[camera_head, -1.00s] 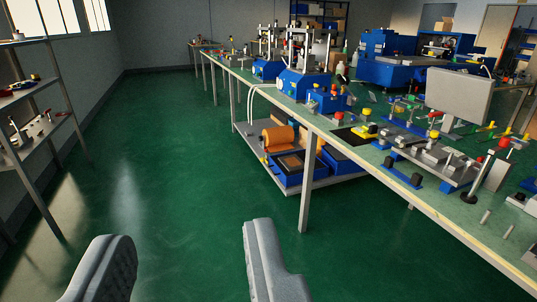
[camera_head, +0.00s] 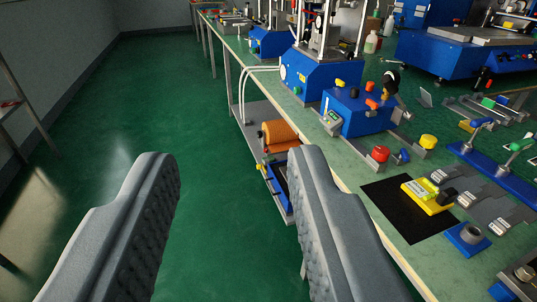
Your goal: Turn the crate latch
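My gripper (camera_head: 230,160) is open and empty, its two grey padded fingers wide apart over the green floor, left of the bench. I cannot make out a crate latch for certain. A yellow block (camera_head: 421,199) with a black knob (camera_head: 447,196) sits on a black mat (camera_head: 392,207) on the bench, right of my gripper. I cannot tell whether it is the latch. A blue tray (camera_head: 277,186) on the lower shelf is partly hidden by my right finger.
The bench (camera_head: 352,165) runs along the right, its front edge beside my right finger. A blue press (camera_head: 318,76) and a blue button box (camera_head: 358,112) stand on it. An orange roll (camera_head: 281,135) lies on the lower shelf.

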